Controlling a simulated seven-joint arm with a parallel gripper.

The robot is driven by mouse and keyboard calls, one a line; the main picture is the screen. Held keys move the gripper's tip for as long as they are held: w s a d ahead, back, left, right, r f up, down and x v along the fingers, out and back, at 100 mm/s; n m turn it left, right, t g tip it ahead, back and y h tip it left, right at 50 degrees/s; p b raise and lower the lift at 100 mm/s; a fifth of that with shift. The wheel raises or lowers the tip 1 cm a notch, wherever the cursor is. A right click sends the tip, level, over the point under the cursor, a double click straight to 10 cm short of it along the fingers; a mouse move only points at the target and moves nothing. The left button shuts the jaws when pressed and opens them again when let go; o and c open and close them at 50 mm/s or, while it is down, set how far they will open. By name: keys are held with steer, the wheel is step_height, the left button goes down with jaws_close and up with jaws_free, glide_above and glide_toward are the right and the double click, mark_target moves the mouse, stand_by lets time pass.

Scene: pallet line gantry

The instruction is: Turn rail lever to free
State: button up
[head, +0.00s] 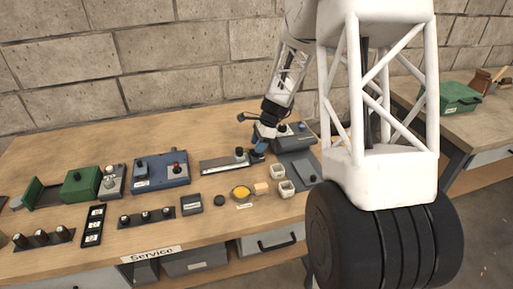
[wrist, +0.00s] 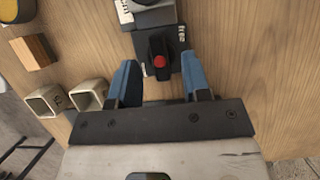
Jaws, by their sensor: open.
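The rail lever (wrist: 159,58) is a black handle with a red dot on a dark plate in the wrist view. It lies roughly straight up and down there. A "free" label is on the plate's right side; a label on the left is mostly hidden. My gripper (wrist: 160,64) is open, its blue fingers on either side of the lever in the picture. I see no contact, and the height between them is hard to tell. In the head view, my gripper (head: 259,151) is at the right end of the grey rail (head: 222,164), covering the lever.
A grey plate with a knob (head: 299,168) is on the right. A blue box (head: 160,172) stands on the left.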

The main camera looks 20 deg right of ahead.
steer(key=shift+x, duration=0.9)
steer(key=shift+c, duration=0.4)
jaws_close()
